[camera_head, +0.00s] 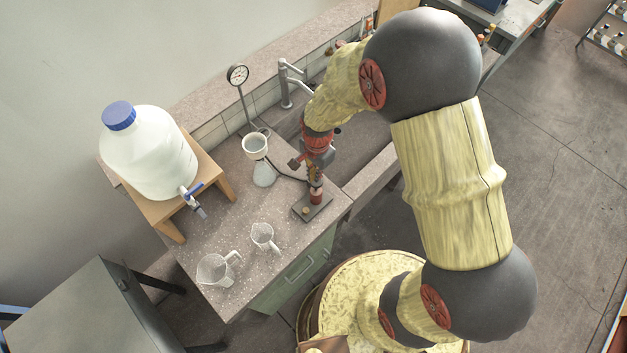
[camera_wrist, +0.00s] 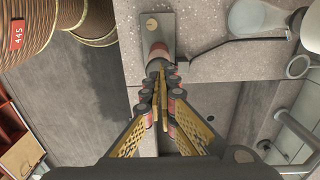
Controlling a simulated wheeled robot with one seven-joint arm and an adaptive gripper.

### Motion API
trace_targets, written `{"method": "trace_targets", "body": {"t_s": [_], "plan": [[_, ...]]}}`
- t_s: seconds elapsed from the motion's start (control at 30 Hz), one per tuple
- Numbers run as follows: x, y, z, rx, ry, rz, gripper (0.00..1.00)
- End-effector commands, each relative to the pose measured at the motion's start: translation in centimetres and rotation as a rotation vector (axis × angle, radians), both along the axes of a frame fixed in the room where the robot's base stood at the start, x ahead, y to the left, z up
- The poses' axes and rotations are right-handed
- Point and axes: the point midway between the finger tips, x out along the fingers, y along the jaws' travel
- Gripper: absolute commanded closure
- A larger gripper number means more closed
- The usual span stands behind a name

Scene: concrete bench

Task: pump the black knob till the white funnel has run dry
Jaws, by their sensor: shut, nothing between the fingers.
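The white funnel (camera_head: 255,142) sits on a clear flask (camera_head: 264,175) on the speckled bench; I cannot tell how much liquid it holds. The flask also shows at the top right of the wrist view (camera_wrist: 258,20). A dark hose runs from it towards the hand pump. The pump has a grey base plate (camera_head: 313,206) and a reddish body, seen in the wrist view (camera_wrist: 158,50). My gripper (camera_wrist: 158,72) is shut and empty, its fingertips right over the pump body.
A white carboy (camera_head: 150,155) with a blue cap stands on a wooden stand (camera_head: 212,178). Two clear jugs (camera_head: 215,270) (camera_head: 263,237) stand near the bench's front. A gauge (camera_head: 238,75) and tap (camera_head: 286,85) rise behind. The sink lies beside the pump.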

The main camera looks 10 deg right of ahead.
Motion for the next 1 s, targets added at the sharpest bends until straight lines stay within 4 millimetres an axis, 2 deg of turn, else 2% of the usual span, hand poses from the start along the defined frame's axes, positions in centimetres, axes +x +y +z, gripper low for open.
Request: {"method": "trace_targets", "body": {"t_s": [0.03, 0.2, 0.4, 0.6, 1.0], "plan": [[0.1, 0.1, 1.3, 0.001, -0.007, 0.001, 1.00], [0.0, 0.1, 4.8, 0.001, -0.005, 0.002, 1.00], [-0.1, 0.0, 7.5, 0.001, -0.003, 0.002, 1.00], [-0.1, 0.0, 8.5, 0.000, -0.002, 0.002, 1.00], [-0.1, 0.0, 8.5, 0.000, -0.001, 0.002, 1.00]]}}
